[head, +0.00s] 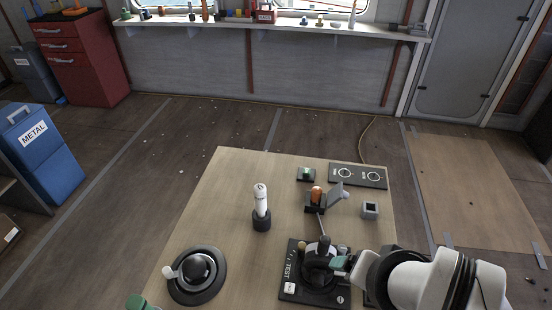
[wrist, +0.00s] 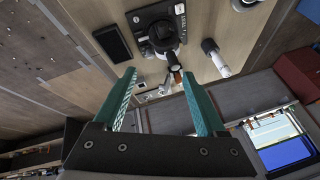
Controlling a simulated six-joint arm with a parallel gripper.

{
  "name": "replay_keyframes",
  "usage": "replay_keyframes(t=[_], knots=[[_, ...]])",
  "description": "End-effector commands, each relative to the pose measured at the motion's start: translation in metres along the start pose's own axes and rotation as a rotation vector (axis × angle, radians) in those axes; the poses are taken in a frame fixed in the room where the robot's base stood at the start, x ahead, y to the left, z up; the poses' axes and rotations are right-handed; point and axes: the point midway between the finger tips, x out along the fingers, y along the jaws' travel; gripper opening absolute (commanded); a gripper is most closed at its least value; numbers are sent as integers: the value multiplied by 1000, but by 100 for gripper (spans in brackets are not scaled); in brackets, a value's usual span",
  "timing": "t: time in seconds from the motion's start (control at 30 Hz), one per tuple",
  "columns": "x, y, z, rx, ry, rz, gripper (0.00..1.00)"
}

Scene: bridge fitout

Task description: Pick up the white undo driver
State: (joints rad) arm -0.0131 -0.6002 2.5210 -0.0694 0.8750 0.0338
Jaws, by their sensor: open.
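The white undo driver (head: 261,197) stands upright in a round black holder (head: 262,223) near the middle of the wooden table. In the wrist view the white driver (wrist: 219,62) lies beyond and to the right of my fingers. My gripper (head: 343,263) is at the table's front right, over or beside the black TEST panel, well apart from the driver. In the wrist view my gripper (wrist: 159,76) shows two teal fingers spread wide with nothing held between them.
The TEST panel (head: 292,275) with a dark lever is close to my gripper. Behind it are an orange-topped part with a tilted flap (head: 338,192), a small grey square socket (head: 370,210) and a two-ring plate (head: 348,175). A round black dial (head: 205,290) is front left. Table left of the driver is clear.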

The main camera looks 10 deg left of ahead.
Motion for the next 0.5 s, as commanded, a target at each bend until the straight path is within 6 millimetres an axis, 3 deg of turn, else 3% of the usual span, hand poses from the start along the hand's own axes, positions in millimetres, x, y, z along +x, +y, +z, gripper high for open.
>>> replay_keyframes(t=[0.03,0.1,0.23,0.3,0.4,0.5], knots=[[8,-7,-30,-59,107,-14,74],[29,-17,-70,-163,245,-17,74],[96,-45,-106,-407,397,-52,74],[132,-70,-104,-544,459,-127,74],[169,-106,-80,-699,521,-276,74],[186,-129,-52,-788,555,-408,74]])
